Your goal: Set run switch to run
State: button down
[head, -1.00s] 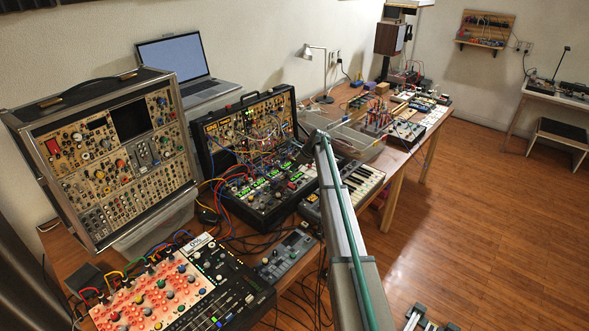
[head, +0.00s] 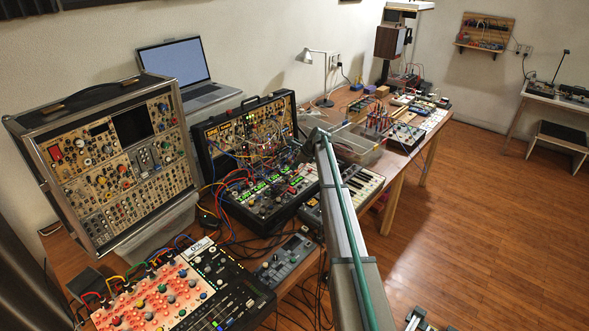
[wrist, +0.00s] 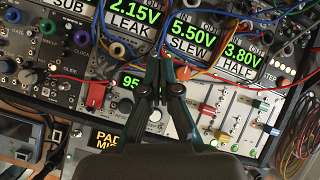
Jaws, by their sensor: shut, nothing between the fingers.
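My gripper (wrist: 157,92) is shut and empty in the wrist view, its dark fingertips over the panel of a patched synth case (wrist: 190,120). A red switch-like part (wrist: 96,95) sits left of the fingers, beside a partly covered green display reading "95". I cannot read a run label, so I cannot tell whether this is the run switch or how it is set. The fingers and wrist body hide part of the panel.
Patch cables (wrist: 215,75) cross the panel around my fingers. Coloured slider caps (wrist: 222,108) stand to the right. In the head view a keyboard (head: 362,184) lies right of the case, a small grey unit (head: 287,258) in front, and an upright synth case (head: 110,160) to the left.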

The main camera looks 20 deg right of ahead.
notch_tip(320, 180, up, 8)
jog(key=w+p, duration=0.1)
jog(key=p, duration=0.2)
jog(key=shift+w+r, duration=0.15)
jog(key=shift+r, duration=0.05)
